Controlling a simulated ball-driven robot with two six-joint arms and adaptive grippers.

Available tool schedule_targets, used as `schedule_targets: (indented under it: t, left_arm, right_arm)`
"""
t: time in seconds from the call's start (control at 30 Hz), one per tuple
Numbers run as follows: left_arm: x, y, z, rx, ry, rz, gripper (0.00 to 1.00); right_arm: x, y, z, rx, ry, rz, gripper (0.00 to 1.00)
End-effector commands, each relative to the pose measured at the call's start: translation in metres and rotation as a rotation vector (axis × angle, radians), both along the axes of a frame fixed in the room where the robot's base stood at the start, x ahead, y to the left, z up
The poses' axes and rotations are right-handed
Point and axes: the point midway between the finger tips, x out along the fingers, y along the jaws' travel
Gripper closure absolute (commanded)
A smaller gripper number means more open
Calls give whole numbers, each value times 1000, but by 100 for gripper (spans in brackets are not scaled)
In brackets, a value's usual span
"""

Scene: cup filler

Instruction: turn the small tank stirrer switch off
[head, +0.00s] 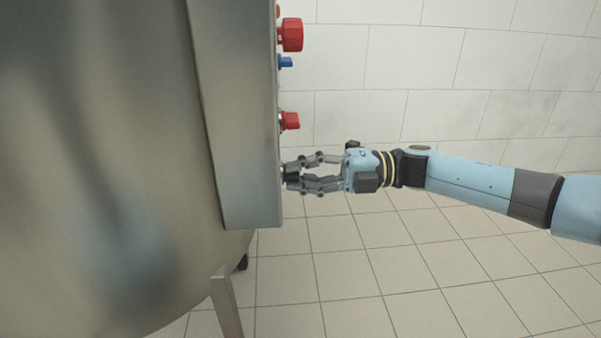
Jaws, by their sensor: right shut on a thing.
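A grey metal control box (240,120) is seen from its side, with its controls sticking out of its right face. My right gripper (290,174) is at the lower part of that face, below a small red knob (290,121). Its fingers are closed around a small dark piece, which looks like a switch knob on the box. The fingers hide most of this piece, so its setting and label cannot be read. My left gripper is not in view.
Higher on the same face are a blue knob (286,62) and a large red knob (292,35). A big steel tank (90,170) fills the left side. A metal leg (226,305) stands below the box. The tiled floor (400,270) to the right is clear.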

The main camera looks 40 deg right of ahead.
Motion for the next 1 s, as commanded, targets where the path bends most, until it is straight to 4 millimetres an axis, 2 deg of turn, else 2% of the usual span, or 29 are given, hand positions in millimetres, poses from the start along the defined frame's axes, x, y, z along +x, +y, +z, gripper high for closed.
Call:
schedule_targets:
  t: [0.03, 0.07, 0.2, 0.57, 0.67, 1.0]
  left_arm:
    - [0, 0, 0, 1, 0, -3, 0]
    - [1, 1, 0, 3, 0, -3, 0]
    - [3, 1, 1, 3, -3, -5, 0]
    - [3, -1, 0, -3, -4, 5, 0]
    - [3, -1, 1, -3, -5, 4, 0]
    - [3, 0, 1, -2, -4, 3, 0]
  right_arm:
    - [0, 0, -1, -4, 1, 0, 100]
    - [0, 0, -2, -4, 1, 0, 84]
    - [0, 0, -1, -3, 2, 0, 65]
    - [-4, -6, -1, -3, 3, 0, 65]
    - [-12, -19, -2, -6, 6, 0, 65]
    - [-50, -82, -2, -6, 6, 0, 65]
